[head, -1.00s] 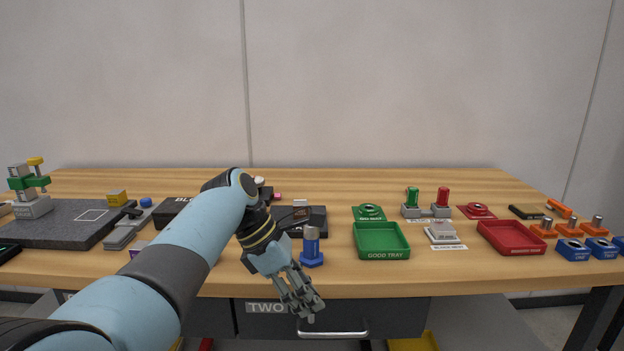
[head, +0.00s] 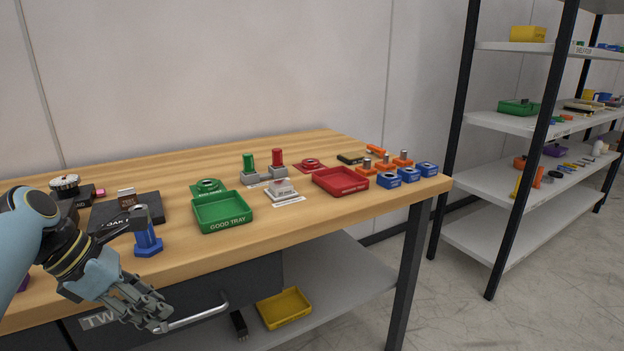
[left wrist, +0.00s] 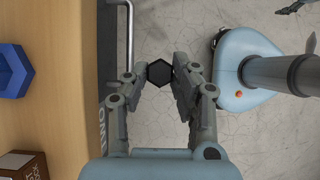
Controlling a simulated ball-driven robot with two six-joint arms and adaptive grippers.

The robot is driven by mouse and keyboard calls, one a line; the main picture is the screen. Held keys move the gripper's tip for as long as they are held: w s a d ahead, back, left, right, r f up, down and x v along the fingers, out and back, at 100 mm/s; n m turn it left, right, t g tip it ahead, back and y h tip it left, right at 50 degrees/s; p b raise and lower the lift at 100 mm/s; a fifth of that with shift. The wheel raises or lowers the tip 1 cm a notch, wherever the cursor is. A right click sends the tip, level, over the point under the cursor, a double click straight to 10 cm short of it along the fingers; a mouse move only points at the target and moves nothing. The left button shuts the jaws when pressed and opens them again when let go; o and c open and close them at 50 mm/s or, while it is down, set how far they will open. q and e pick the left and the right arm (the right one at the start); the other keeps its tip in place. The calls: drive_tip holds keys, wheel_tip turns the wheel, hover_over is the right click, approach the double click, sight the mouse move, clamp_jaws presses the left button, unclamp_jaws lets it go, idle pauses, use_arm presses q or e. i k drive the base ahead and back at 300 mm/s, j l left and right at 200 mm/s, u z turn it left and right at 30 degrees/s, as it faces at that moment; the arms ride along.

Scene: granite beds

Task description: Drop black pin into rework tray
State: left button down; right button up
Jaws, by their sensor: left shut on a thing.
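My left gripper (head: 150,312) is in front of the bench edge, near the drawer handle. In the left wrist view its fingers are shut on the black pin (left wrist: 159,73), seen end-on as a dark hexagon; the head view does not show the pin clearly. A red tray (head: 341,182) lies on the bench to the right, apart from the gripper; its front label is too small to read surely. A dark claw-like part at the top right of the left wrist view looks like my right gripper (left wrist: 291,6), mostly cut off.
A green tray marked GOOD TRAY (head: 222,213) lies between the gripper and the red tray. A blue holder (head: 148,246) stands near the front edge. Red and green posts, a grey block and several blue holders stand around. A yellow tray (head: 284,308) sits on the lower shelf.

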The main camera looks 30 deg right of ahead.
sight(334, 185)
drive_tip(key=l+z, duration=0.4)
drive_tip(key=i+l+z, duration=0.1)
drive_tip(key=l+z, duration=0.25)
drive_tip(key=i+l+z, duration=0.15)
drive_tip(key=z, duration=0.25)
drive_tip(key=i+l+z, duration=0.15)
drive_tip(key=l+z, duration=0.2)
drive_tip(key=i+l+z, duration=0.2)
drive_tip(key=z, duration=0.15)
drive_tip(key=i+l+z, duration=0.1)
drive_tip(key=i+z, duration=0.5)
drive_tip(key=z, duration=0.15)
drive_tip(key=i+l+u, duration=0.1)
drive_tip(key=i+u, duration=0.15)
drive_tip(key=i+l+u, duration=0.2)
drive_tip(key=i, duration=0.25)
drive_tip(key=i+u, duration=0.15)
drive_tip(key=u, duration=0.25)
drive_tip(key=i+l+u, duration=0.1)
drive_tip(key=u, duration=0.3)
drive_tip(key=i+l+u, duration=0.1)
drive_tip(key=u, duration=0.35)
drive_tip(key=i+l+u, duration=0.1)
drive_tip(key=l+u, duration=0.4)
drive_tip(key=u, duration=0.3)
